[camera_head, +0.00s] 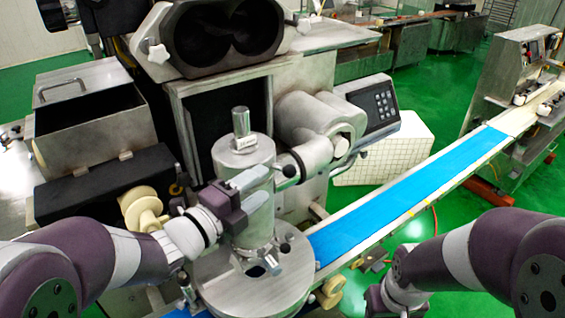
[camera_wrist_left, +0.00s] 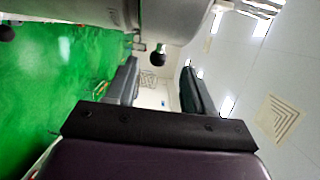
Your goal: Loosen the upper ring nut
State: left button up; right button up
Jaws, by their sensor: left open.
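The upper ring nut (camera_head: 246,150) is the grey metal collar around the top of the upright cylinder, below a short vertical rod. A black-knobbed handle (camera_head: 289,171) sticks out on its right side. In the left wrist view the metal body spans the top, with a black knob (camera_wrist_left: 158,58) hanging below it. My left gripper (camera_head: 258,180) is in front of the cylinder, its fingers pointing right toward that handle. In its wrist view the left gripper (camera_wrist_left: 158,82) is open, and the knob appears in the gap between its fingers. Whether they touch it is unclear. My right gripper's fingers are out of frame.
A lower black knob (camera_head: 285,248) sits above the round metal base plate (camera_head: 255,290). A blue conveyor belt (camera_head: 400,200) runs to the right. The machine's motor housing (camera_head: 320,120) and keypad panel (camera_head: 372,105) stand close behind the cylinder.

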aim_at(283, 167)
pick_arm(q)
jog(key=p+x, duration=0.2)
jog(key=x, duration=0.5)
jog(key=shift+r, duration=0.1)
jog(key=shift+w+d, duration=0.35)
jog(key=shift+w, duration=0.1)
grip_shut()
